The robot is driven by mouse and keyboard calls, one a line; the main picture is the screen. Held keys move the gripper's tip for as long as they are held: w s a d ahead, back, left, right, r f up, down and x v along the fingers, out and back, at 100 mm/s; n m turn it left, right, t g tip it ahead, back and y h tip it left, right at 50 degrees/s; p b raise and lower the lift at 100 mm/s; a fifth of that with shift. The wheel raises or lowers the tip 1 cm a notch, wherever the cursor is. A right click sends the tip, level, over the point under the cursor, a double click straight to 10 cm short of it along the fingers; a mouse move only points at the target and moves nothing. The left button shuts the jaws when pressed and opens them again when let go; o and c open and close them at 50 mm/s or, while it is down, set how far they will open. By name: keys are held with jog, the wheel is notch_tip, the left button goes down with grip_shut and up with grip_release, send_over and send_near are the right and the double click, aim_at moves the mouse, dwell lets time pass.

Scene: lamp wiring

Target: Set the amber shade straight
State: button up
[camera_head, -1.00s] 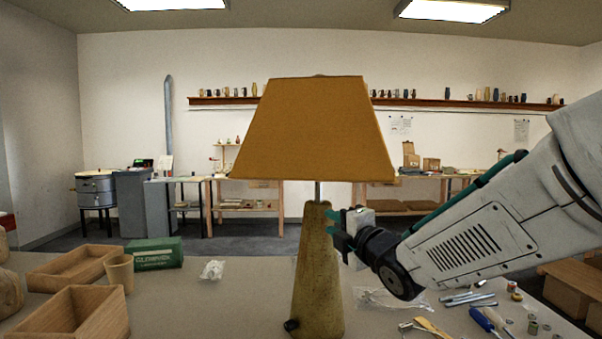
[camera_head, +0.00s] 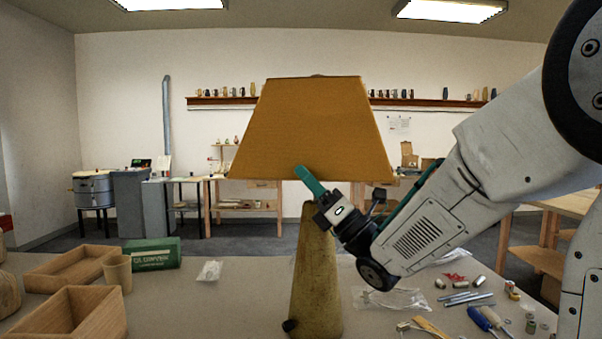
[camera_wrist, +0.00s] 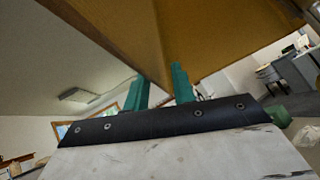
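The amber shade (camera_head: 312,120) sits on the lamp, above a tapered mottled base (camera_head: 316,275). In the head view its lower rim runs nearly level, and any small tilt or turn is hard to tell. My gripper (camera_head: 308,180) is at the middle of the lower rim, with one green finger overlapping the shade's front. The other finger is not clear there. In the wrist view my two green fingers (camera_wrist: 162,88) stand apart, with the shade (camera_wrist: 225,35) close above and a lower corner between them. Whether they touch it cannot be told. The lamp's stem is now hidden.
On the left of the bench are wooden trays (camera_head: 72,318), a cup (camera_head: 118,272) and a green box (camera_head: 153,254). A small clear bag (camera_head: 209,271) lies left of the lamp. Tools and small metal parts (camera_head: 468,298) lie at the right, under my arm.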

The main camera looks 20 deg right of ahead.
jog(key=shift+x, duration=1.15)
jog(key=shift+c, duration=0.4)
grip_shut()
jog(key=shift+f, duration=0.1)
